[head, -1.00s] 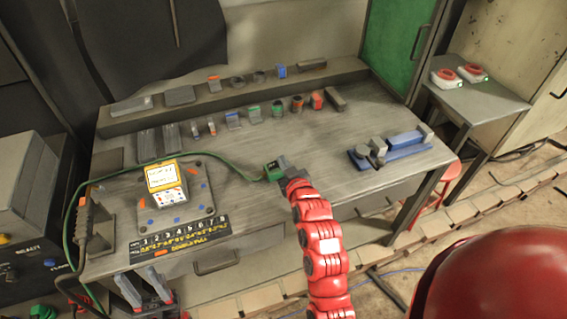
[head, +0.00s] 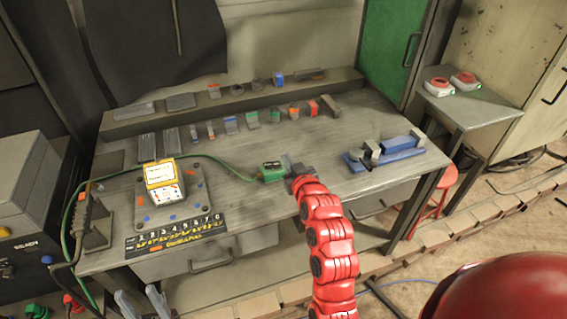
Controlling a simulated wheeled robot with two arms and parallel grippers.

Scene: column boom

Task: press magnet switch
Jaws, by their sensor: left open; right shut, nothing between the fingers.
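A small green box (head: 271,171) with a dark top lies near the middle of the workbench (head: 330,150); a green cable runs into its left end. I take it for the magnet switch, but its label is too small to read. My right gripper (head: 292,168), on the red arm, is shut and empty. Its grey fingers are at the right end of the green box; I cannot tell whether they touch it. My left gripper (head: 146,302) is at the bottom left, in front of the bench and below its top, with its two grey fingers apart.
A white and orange meter (head: 164,180) stands on a dotted plate at the bench's left. Blue clamp parts (head: 400,146) lie at the right. Small coloured parts line the back. Two red-topped white boxes (head: 466,80) sit on a side table. A red stool (head: 437,190) stands below.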

